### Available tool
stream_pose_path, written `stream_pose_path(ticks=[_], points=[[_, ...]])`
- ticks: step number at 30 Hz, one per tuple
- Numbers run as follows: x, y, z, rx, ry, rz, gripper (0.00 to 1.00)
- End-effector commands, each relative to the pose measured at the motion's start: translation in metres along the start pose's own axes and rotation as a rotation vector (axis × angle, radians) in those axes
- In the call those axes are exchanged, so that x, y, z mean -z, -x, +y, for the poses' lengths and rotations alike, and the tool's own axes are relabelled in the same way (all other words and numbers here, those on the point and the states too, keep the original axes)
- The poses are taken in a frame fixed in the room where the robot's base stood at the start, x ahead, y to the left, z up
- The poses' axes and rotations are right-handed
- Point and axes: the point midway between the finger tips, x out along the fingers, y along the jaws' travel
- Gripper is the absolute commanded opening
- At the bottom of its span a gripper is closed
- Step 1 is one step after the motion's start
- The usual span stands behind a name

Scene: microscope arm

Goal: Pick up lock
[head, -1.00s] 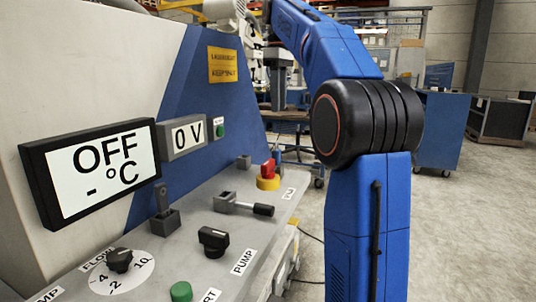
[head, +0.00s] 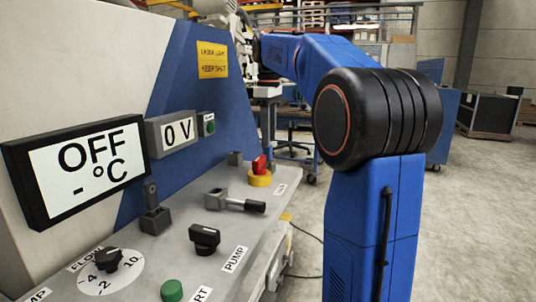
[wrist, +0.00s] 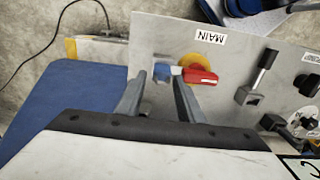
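A small blue block, which looks like the lock (wrist: 162,72), shows in the wrist view beside the red handle of the main switch (wrist: 200,76). Whether it hangs on the switch or only lies against it I cannot tell. My gripper (wrist: 160,77) is open, with its two grey fingers apart. In the picture the blue block appears between the fingertips; contact is not clear. In the head view the red handle (head: 259,165) stands on its yellow base, and I cannot make out the lock there. My gripper is not clear in that view.
The sloped grey panel carries a lever (head: 236,201), a black pump knob (head: 205,238), a flow dial (head: 107,260) and a green button (head: 172,290). The tall machine wall with displays (head: 90,168) rises behind the panel. Open floor (head: 480,220) lies to the right.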

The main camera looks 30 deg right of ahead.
Motion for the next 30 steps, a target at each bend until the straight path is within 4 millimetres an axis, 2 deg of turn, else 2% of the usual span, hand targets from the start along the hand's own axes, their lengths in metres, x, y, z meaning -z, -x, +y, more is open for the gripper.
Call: stream_pose_path(ticks=[5,15,23,24,28,30], points=[[0.000,-0.011,-0.001,0.001,0.000,-0.001,0.34],[0.001,-0.051,-0.004,0.001,0.000,-0.001,0.34],[0.001,-0.054,-0.003,0.000,0.000,0.000,0.34],[0.001,-0.054,-0.003,0.000,0.000,0.000,0.32],[0.001,-0.054,-0.003,0.000,0.000,0.000,0.01],[0.001,-0.054,-0.003,0.000,0.000,0.000,0.00]])
